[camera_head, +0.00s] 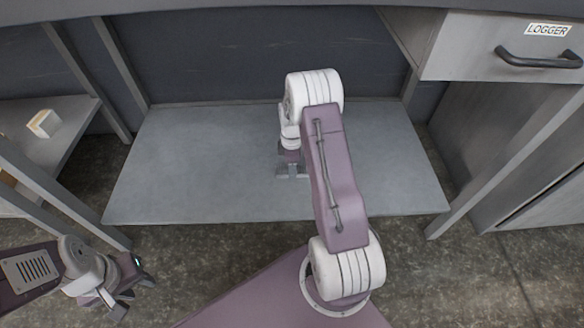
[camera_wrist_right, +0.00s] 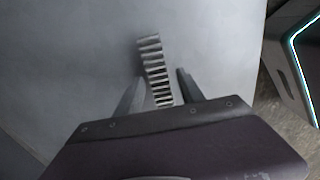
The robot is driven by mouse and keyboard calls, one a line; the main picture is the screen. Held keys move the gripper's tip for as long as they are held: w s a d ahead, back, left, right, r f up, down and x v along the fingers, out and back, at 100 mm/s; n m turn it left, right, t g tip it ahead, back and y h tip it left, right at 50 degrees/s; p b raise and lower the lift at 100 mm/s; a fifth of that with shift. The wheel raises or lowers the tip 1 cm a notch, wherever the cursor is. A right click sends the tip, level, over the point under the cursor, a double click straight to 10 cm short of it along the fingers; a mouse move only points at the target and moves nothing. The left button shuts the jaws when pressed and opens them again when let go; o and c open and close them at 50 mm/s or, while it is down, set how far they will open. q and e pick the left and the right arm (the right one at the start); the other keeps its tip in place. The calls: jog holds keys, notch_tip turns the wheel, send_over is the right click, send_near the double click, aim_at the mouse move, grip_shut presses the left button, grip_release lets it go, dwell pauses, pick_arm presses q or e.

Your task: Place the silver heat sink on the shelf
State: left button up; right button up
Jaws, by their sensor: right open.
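The silver heat sink (camera_wrist_right: 155,72) is a narrow finned block in the right wrist view. It appears to lie on the grey shelf (camera_head: 190,165), which also fills most of the right wrist view (camera_wrist_right: 70,60). My right gripper (camera_wrist_right: 160,85) is open, its two fingers on either side of the heat sink's near part, with a gap at the right finger. In the head view my right gripper (camera_head: 293,172) is low over the shelf's middle, and the heat sink is hidden there. My left gripper (camera_head: 130,300) is at the lower left, apart from the shelf, with its fingers spread and empty.
A side rack (camera_head: 70,108) at the left holds a small pale box (camera_head: 44,123). A drawer unit labelled LOGGER (camera_head: 470,50) stands at the right. Grey posts flank the shelf, and a dark wall closes its back. The shelf is otherwise bare.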

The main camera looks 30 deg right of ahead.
notch_tip(320, 180, up, 12)
jog(key=p, duration=0.8)
jog(key=shift+f, duration=0.15)
